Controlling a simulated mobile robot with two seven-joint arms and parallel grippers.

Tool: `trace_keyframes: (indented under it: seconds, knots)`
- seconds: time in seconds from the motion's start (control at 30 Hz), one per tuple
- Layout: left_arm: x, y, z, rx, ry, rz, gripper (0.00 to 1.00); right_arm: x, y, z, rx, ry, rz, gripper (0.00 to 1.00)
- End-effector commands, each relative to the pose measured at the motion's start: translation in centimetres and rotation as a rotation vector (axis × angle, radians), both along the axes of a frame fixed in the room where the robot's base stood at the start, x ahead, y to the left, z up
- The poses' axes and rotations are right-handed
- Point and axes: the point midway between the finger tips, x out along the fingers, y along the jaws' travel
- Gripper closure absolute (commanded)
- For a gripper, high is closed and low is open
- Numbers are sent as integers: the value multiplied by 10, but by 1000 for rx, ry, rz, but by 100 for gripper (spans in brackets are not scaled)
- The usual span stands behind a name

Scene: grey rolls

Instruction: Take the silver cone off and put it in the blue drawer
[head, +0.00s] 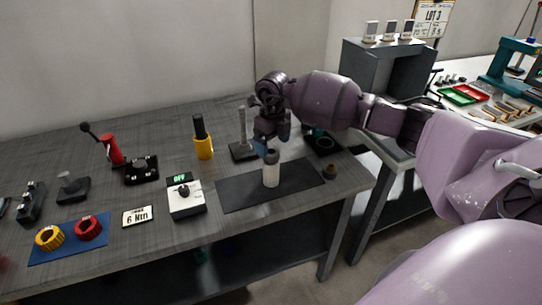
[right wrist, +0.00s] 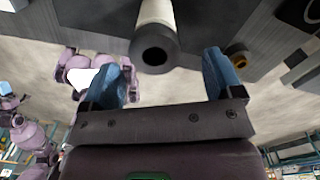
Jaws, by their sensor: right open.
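A pale upright cylinder with a dark grey top (head: 271,175) stands on the dark mat (head: 231,191). The right wrist view shows its dark round end, with a hole in it (right wrist: 154,47). My right gripper (head: 272,140) is open just above this top. In the right wrist view its two blue fingers stand apart (right wrist: 167,62), with the dark end between and a little beyond the tips; I see no contact. I cannot make out a silver cone or a blue drawer.
A small dark and brass-coloured part (head: 330,171) lies at the mat's right end. A grey post on a base (head: 242,140) stands behind the mat. The dial box (head: 186,197) is to its left. A grey shelf unit (head: 383,68) stands at the back right.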

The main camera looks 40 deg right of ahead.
Motion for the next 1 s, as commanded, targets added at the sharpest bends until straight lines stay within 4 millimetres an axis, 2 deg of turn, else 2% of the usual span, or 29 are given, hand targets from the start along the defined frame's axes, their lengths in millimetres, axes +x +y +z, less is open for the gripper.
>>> trace_keyframes:
  seconds: [0.2, 0.3, 0.57, 0.9, 0.97, 1.0]
  knots:
    - [-2, 0, -2, 0, 4, 0, 57, 1, 6, -32, 1, 4, -2, 14]
    - [-2, 0, -3, 0, 6, 1, 57, 1, 6, -41, 2, 2, -1, 14]
    - [-2, 0, -2, -1, 5, 1, 57, 2, 6, -42, 0, 1, 0, 16]
    - [-2, 0, -2, 0, 5, 2, 57, 2, 6, -42, 1, 1, 0, 68]
    - [-2, 0, -2, 0, 5, 2, 57, 2, 6, -42, 1, 1, 0, 76]
    - [-2, 0, -2, 0, 5, 2, 57, 2, 6, -42, 0, 0, 0, 76]
